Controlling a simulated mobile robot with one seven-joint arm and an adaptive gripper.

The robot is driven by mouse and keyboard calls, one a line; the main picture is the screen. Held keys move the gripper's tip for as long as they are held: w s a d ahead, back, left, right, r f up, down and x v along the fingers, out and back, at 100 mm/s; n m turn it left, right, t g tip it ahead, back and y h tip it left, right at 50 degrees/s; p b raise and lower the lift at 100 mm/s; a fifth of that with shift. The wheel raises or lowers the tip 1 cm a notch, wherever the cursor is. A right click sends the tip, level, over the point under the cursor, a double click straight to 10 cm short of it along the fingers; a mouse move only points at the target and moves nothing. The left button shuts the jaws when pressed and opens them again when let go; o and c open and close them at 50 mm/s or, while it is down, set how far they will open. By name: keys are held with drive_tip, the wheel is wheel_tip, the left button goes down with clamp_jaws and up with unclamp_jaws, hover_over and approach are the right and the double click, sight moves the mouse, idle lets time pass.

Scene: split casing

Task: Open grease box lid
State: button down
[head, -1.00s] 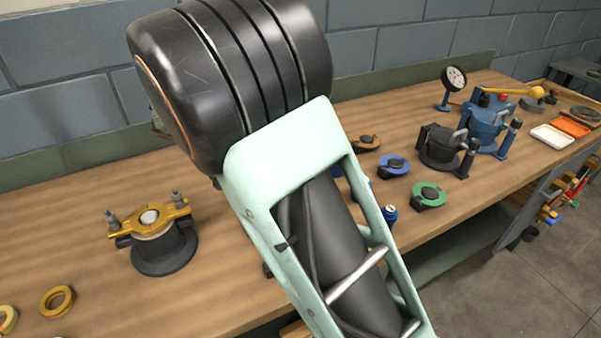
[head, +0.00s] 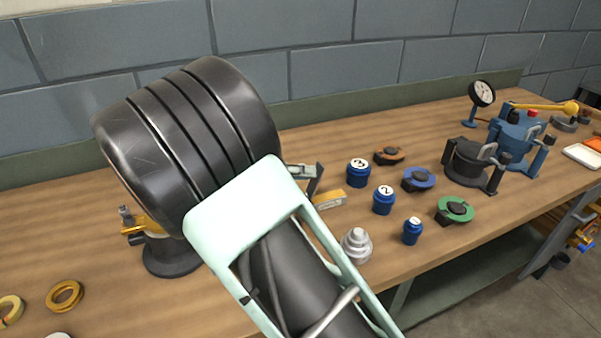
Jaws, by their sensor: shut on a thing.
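A shallow white tray-like box (head: 582,155) lies at the right edge of the head view, partly cut off. A small orange piece (head: 595,143) shows just behind it. I cannot tell for certain whether these are the grease box and its lid. My arm fills the middle and left of the view, and its far end with the gripper is hidden behind it. What my gripper holds does not show.
Numbered blue caps (head: 382,200), a silver stepped part (head: 356,246), a green-ringed part (head: 455,210), a black casing (head: 468,163), a blue casing (head: 518,135) and a dial gauge (head: 481,94) stand on the wooden bench (head: 240,307). Yellow rings (head: 65,295) lie at left.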

drive_tip(key=c, duration=1.9)
unclamp_jaws()
drive_tip(key=v, duration=1.2)
drive_tip(key=shift+r, duration=0.15)
